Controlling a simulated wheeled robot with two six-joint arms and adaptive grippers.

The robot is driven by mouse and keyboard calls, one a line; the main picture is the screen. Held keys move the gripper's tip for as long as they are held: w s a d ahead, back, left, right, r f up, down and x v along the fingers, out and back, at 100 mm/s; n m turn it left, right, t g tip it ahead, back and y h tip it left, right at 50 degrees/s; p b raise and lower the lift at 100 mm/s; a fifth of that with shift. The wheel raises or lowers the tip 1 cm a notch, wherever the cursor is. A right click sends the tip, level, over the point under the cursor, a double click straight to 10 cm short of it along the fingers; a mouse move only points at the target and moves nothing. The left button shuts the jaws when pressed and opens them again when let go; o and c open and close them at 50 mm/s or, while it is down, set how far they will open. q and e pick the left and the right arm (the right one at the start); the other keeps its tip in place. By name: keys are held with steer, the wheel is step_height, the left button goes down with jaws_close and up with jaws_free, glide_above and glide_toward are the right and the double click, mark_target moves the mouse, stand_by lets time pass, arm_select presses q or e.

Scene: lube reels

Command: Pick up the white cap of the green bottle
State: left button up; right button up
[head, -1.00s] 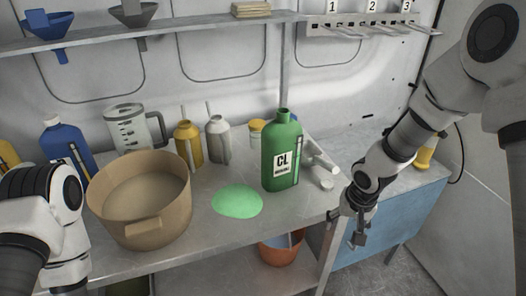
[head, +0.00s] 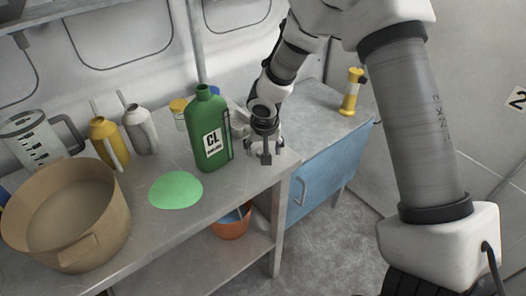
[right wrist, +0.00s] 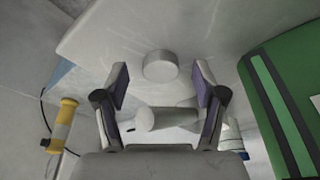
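The white cap (right wrist: 160,66) is a short round disc on the grey tabletop (head: 135,218). In the right wrist view it lies between and just beyond my open fingertips, untouched as far as I can see. In the head view my right gripper (head: 262,152) hides it. The green bottle (head: 209,135) stands upright and uncapped, left of my right gripper. It also shows at the right edge of the right wrist view (right wrist: 285,90). My right gripper, also in the wrist view (right wrist: 160,82), is open and empty. My left gripper is out of view.
A white object (right wrist: 163,118) lies beyond the cap. A green puddle (head: 176,190) spreads before the bottle. A brown pot (head: 75,215), yellow bottle (head: 107,142) and grey bottle (head: 140,130) stand left. A blue cabinet (head: 325,175) and orange bucket (head: 231,226) are lower right.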

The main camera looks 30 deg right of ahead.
steer(key=c, duration=0.6)
steer(key=shift+c, duration=0.2)
